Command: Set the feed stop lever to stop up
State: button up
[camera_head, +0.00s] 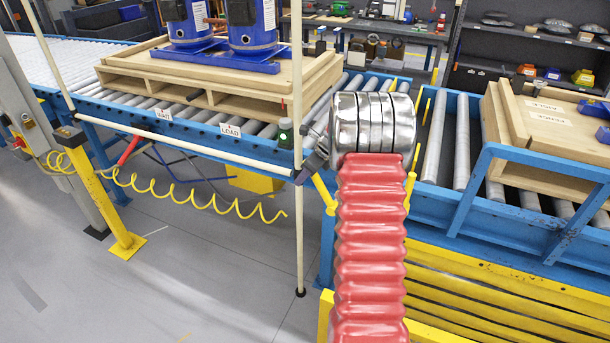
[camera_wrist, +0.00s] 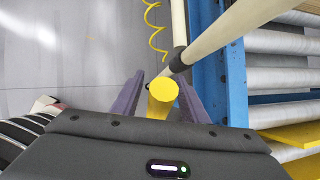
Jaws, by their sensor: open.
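In the wrist view a yellow round-ended bar (camera_wrist: 163,93), which looks like the feed stop lever's handle, stands between my two fingers. My gripper (camera_wrist: 160,98) is open, with one purple finger on each side of the bar. I cannot tell whether either finger touches it. In the head view a slanted yellow bar (camera_head: 323,194) shows just below my gripper (camera_head: 313,163), beside the blue conveyor frame. My arm hides much of the area there, and the lever's mounting and setting cannot be made out.
A cream pole (camera_head: 299,235) and cream rail (camera_head: 190,148) meet close to my gripper; they also show in the wrist view (camera_wrist: 215,38). A wooden pallet (camera_head: 215,92) carrying blue compressors sits on the left rollers. Another pallet (camera_head: 545,130) sits right. Grey floor (camera_head: 215,270) is clear at lower left.

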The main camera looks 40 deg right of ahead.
jog(key=shift+r, duration=0.1)
jog(key=v, duration=1.3)
jog(key=shift+r, duration=0.25)
jog(key=shift+s, duration=0.1)
